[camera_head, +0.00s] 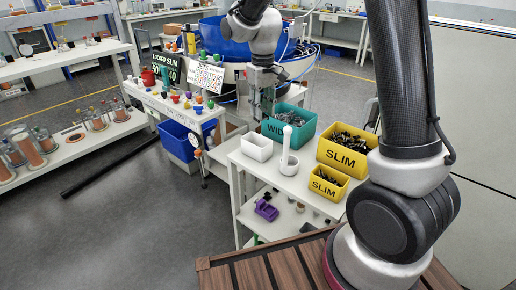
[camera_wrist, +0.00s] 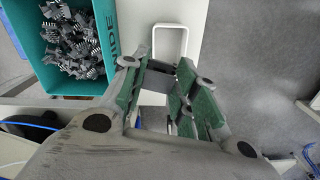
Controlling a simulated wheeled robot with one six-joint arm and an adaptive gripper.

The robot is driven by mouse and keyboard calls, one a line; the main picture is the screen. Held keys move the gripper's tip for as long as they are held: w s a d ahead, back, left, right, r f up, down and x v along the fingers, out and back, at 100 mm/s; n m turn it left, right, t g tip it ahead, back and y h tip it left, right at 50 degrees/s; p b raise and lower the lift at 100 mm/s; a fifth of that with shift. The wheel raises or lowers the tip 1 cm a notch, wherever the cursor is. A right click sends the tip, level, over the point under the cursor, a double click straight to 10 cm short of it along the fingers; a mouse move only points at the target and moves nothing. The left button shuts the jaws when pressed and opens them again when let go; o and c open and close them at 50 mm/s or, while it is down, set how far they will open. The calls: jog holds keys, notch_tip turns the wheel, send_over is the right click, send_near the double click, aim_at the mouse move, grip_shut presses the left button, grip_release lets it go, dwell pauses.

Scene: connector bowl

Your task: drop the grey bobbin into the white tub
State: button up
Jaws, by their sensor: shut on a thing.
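The white tub (camera_head: 257,148) stands on the white table, left of the teal bin's front. Its pale rim (camera_wrist: 170,25) shows in the wrist view just beyond my fingertips, and its near part is hidden by them. My gripper (camera_head: 263,105) hangs at the back left of the teal bin, above and behind the tub. In the wrist view my green-padded fingers (camera_wrist: 160,85) are closed on a small grey piece, the grey bobbin (camera_wrist: 153,97), mostly hidden between the pads.
The teal bin (camera_head: 302,118) of grey parts stands beside the tub. A white holder with an upright white rod (camera_head: 289,160) is close on the tub's right. Two yellow SLIM bins (camera_head: 329,187) stand further right. A lower shelf holds a purple part (camera_head: 266,210).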

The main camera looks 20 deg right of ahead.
jog(key=shift+f, duration=1.1)
jog(key=o, duration=0.9)
jog(key=shift+c, duration=0.2)
notch_tip(320, 180, up, 12)
